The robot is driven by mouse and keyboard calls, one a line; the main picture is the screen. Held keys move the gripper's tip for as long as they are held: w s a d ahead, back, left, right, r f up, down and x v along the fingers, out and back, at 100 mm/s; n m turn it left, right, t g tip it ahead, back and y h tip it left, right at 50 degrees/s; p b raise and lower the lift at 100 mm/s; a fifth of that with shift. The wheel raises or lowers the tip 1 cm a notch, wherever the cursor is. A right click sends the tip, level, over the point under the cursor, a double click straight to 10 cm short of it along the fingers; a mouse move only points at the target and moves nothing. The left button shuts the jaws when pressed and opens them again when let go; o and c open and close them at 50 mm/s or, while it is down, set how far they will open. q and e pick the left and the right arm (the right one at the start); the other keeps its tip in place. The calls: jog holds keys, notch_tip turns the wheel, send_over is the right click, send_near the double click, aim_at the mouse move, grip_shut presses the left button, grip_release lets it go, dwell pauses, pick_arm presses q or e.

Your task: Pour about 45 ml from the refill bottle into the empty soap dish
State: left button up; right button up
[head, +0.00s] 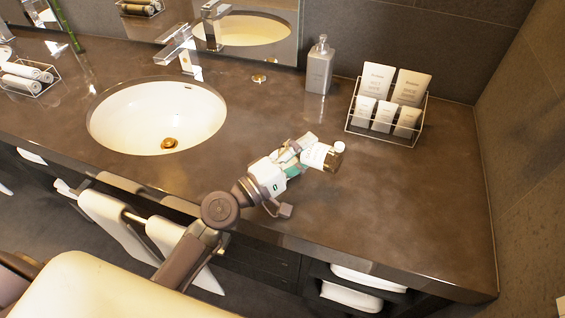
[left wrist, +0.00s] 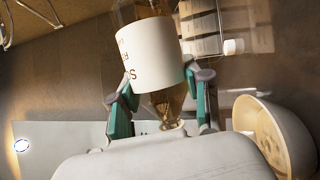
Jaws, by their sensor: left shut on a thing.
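My left gripper (head: 303,153) is shut on the refill bottle (head: 316,155), an amber bottle with a white label, over the counter right of the sink. In the left wrist view the fingers press both sides of the bottle's label (left wrist: 153,55), and amber shows above and below it. The bottle looks tilted; whether liquid leaves it cannot be told. A white bowl-like thing (left wrist: 272,135) with a beige inside shows at the right of the left wrist view; I cannot tell if it is the soap dish. No soap dish is clear in the head view. My right gripper is out of view.
The sink (head: 158,115) and faucet (head: 178,45) are to the left. A grey pump bottle (head: 319,68) and a wire rack (head: 385,139) of white packets stand at the back. The counter's right part (head: 420,210) is clear. Towels (head: 120,222) hang in front.

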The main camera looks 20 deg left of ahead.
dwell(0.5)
pick_arm(q)
jog(key=shift+b, duration=0.35)
jog(key=shift+f+n, duration=0.1)
jog(key=shift+n, duration=0.2)
jog(key=shift+r, duration=0.2)
jog(key=m+p, duration=0.2)
jog(key=m+g+p, duration=0.1)
jog(key=m+p, duration=0.1)
jog(key=shift+d+f+g, duration=0.15)
jog(key=shift+f+g, duration=0.15)
jog(key=shift+f, duration=0.1)
jog(key=shift+f+m+y+p, duration=0.2)
jog(key=shift+m+y+p, duration=0.1)
jog(key=shift+m+p, duration=0.25)
jog(key=shift+f+b, duration=0.3)
